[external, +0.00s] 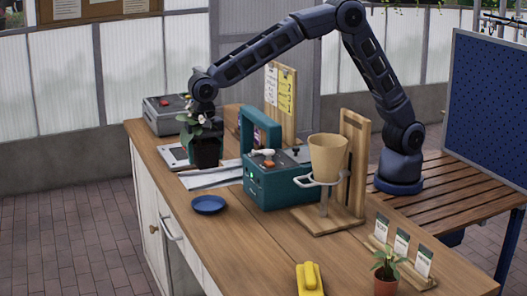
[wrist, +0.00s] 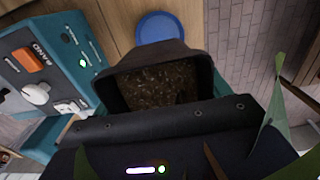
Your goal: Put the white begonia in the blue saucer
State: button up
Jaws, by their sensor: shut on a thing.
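The white begonia (external: 207,153) is a plant with white flowers and green leaves in a dark pot, at the left of the bench in the external view. My gripper (external: 204,122) is over the plant and shut on it; its fingertips are largely hidden by leaves. The pot looks upright, and I cannot tell how far it is above the surface. In the wrist view, the pot (wrist: 160,87) shows its brown soil close up. The blue saucer (external: 209,205) lies empty on the wood, nearer the camera than the pot; it also shows beyond the pot in the wrist view (wrist: 159,26).
A teal machine (external: 272,186) with knobs stands right of the saucer. A tan pot (external: 328,156) sits in a ring on a wooden stand. A grey box (external: 166,113) is behind the plant. A yellow object (external: 310,279) and small potted plant (external: 386,272) are in front.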

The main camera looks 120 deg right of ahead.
notch_tip(320, 180, down, 14)
jog(key=shift+r, duration=0.25)
dwell(0.3)
jog(key=shift+f, duration=0.3)
jog(key=o, duration=1.1)
